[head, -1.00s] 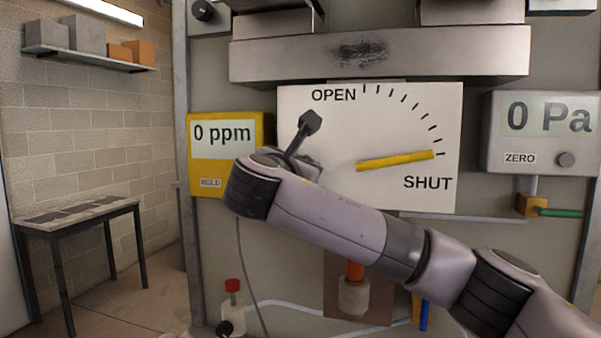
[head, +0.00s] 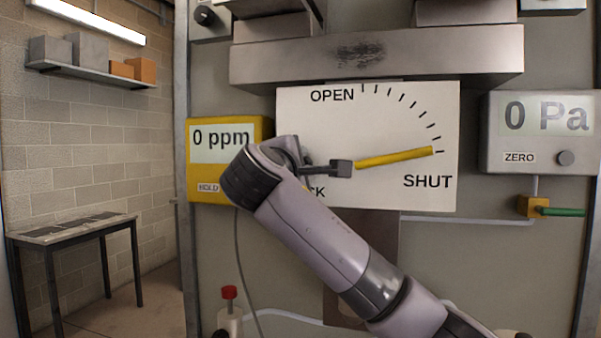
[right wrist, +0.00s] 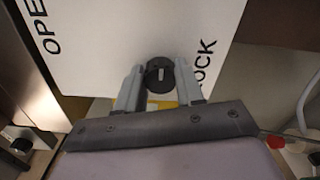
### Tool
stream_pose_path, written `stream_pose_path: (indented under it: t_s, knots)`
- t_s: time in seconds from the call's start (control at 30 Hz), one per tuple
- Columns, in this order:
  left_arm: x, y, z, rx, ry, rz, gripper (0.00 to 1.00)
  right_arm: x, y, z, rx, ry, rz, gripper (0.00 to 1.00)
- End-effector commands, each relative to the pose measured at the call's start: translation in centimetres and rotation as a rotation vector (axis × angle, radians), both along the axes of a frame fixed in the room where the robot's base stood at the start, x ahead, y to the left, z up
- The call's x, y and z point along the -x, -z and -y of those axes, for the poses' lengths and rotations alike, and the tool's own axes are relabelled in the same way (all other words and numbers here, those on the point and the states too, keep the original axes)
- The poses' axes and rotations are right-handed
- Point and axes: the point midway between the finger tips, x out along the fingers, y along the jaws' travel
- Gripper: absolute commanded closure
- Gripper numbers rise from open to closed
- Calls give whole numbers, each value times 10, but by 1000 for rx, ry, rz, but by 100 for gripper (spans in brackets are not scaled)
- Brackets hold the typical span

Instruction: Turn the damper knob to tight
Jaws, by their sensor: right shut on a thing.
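The damper knob (right wrist: 160,72) is round and black with a light line across it. In the right wrist view it sits between the two grey fingers of my right gripper (right wrist: 160,80), which is shut on it. The line points up in that view, towards the right of the damper panel (head: 300,112). In the head view my right wrist hides the knob at the panel's left side. The yellow damper pointer (head: 395,158) lies near SHUT. A LOCK label (right wrist: 206,62) is beside the knob, partly covered in the head view. My left gripper is not in view.
A yellow 0 ppm meter (head: 229,188) is close behind my right wrist. A grey 0 Pa gauge (head: 500,140) hangs at the right. A metal ledge (head: 430,62) juts out above the panel. A small table (head: 125,222) stands at the left.

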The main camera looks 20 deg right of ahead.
Motion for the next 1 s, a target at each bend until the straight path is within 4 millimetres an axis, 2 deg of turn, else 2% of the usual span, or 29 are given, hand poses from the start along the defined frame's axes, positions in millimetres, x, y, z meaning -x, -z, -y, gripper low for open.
stream_pose_path:
  t_s: [0.2,0.5,1.0]
  knots:
    - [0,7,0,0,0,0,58,0,2,-1,-150,-1,100,94]
    - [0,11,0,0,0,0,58,0,2,0,-287,2,192,94]
    - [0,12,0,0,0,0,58,0,2,0,-342,1,230,94]
